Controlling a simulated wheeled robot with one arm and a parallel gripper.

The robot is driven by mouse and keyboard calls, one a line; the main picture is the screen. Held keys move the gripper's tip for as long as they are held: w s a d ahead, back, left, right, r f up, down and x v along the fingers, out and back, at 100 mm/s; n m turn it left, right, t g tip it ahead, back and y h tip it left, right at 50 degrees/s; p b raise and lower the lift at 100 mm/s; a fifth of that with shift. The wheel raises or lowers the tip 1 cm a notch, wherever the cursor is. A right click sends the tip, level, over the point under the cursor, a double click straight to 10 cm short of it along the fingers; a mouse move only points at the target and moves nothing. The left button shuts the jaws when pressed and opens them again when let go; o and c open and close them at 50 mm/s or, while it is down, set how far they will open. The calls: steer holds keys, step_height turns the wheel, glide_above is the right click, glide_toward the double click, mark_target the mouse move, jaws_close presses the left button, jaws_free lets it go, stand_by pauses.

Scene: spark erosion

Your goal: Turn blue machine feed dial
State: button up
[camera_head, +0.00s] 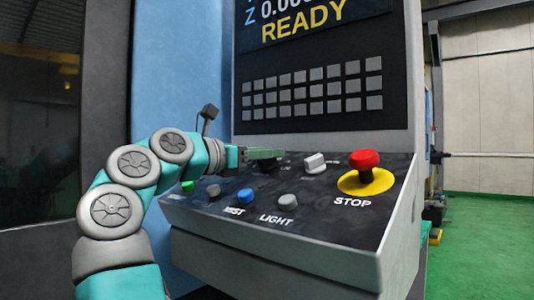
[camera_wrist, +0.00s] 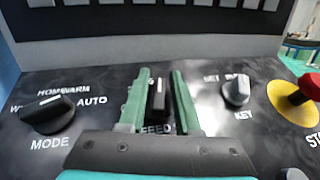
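The feed dial (camera_wrist: 158,98) is a dark knob with a raised grip bar, above a partly hidden FEED label on the sloped black control panel (camera_head: 330,205). In the wrist view, my gripper's green fingers (camera_wrist: 160,100) stand on either side of the dial, one left and one right, with narrow gaps visible. I cannot tell whether either finger touches it. In the head view, my gripper (camera_head: 264,154) is low over the back of the panel and mostly hides the dial. The machine has a blue side wall (camera_head: 180,70).
The black mode dial (camera_wrist: 48,112) lies left of my gripper and the grey key switch (camera_wrist: 236,92) lies right. A red stop button (camera_head: 364,160) on a yellow base is farther right. Blue mist (camera_head: 245,196) and grey light (camera_head: 288,200) buttons are in front. A keypad (camera_head: 312,90) rises behind.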

steer(key=shift+o, duration=1.1)
steer(key=v, duration=0.7)
steer(key=shift+w, duration=0.1)
steer(key=shift+s+a+f, duration=0.1)
steer(key=shift+s+a, duration=0.2)
